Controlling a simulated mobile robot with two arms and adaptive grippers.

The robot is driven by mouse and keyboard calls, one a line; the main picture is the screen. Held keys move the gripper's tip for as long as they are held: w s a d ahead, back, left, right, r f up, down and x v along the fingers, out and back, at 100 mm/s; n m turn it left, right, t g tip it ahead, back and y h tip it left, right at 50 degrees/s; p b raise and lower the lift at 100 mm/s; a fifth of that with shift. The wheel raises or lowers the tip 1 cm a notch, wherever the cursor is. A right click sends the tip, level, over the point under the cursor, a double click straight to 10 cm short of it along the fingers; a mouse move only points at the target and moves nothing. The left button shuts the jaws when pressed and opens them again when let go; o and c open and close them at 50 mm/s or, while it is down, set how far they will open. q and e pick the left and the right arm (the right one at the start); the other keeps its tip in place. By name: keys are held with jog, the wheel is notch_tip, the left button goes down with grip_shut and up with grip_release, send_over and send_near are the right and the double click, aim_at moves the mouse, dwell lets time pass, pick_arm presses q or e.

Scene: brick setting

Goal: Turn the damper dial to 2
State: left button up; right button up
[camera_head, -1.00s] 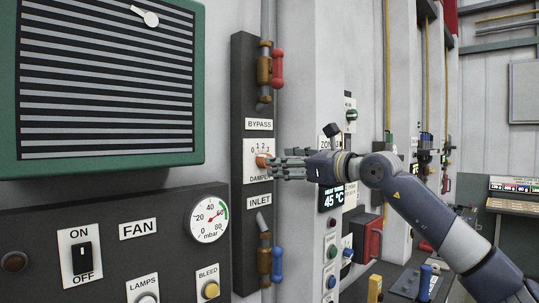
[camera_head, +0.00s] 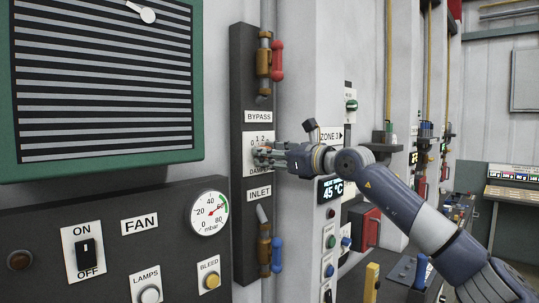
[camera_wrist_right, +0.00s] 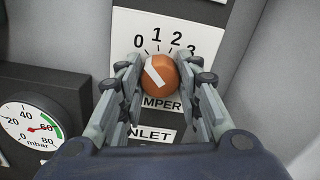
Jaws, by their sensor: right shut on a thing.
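The damper dial (camera_wrist_right: 158,76) is an orange round knob with a white pointer stripe, on a white plate (camera_wrist_right: 185,25) marked 0, 1, 2, 3. In the right wrist view the stripe slants up and left, towards the 0 and 1 side, not at 2. My right gripper (camera_wrist_right: 160,80) is shut on the dial, one finger pair on each side. In the head view my right gripper (camera_head: 265,154) is at the damper plate (camera_head: 265,137) and its fingers mostly hide the dial. Part of the damper label is covered. My left gripper is not in view.
The bypass valve's red handle (camera_head: 278,61) is above the dial and the inlet valve's blue handle (camera_head: 277,254) below. A fan panel with a gauge (camera_head: 208,213) stands at left. A red box (camera_head: 371,228) and a display (camera_head: 331,190) are near my right arm.

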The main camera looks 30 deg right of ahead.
jog(key=shift+r+m+b, duration=0.15)
jog(key=shift+m+b, duration=2.55)
jog(key=shift+m, duration=3.1)
jog(key=o, duration=1)
jog(key=shift+d, duration=0.1)
jog(key=shift+o, duration=0.2)
